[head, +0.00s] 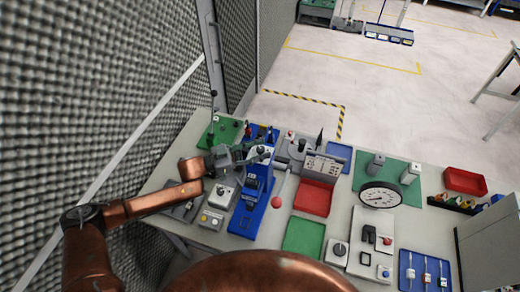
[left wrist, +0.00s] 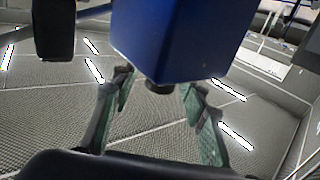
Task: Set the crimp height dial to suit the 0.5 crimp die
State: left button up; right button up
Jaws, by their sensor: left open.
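The blue press (head: 250,208) stands on the bench left of centre, with a lever ending in a red ball (head: 277,202). My left gripper (head: 262,156) is at the top of this press, its fingers reaching right. In the left wrist view a blue housing (left wrist: 185,40) fills the upper middle. A short dark round knob (left wrist: 158,86) sticks out of it, possibly the crimp height dial. The open fingers (left wrist: 158,105) stand on both sides of the knob with gaps; contact is not visible. No dial marks or 0.5 label can be read. My right gripper is not in view.
A red tray (head: 313,198) and a green tray (head: 304,236) lie right of the press. A grey button box (head: 211,219) stands left of the press. A foam wall (head: 90,90) borders the left side.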

pick_arm(q)
jog(key=v, duration=1.2)
dwell(0.3)
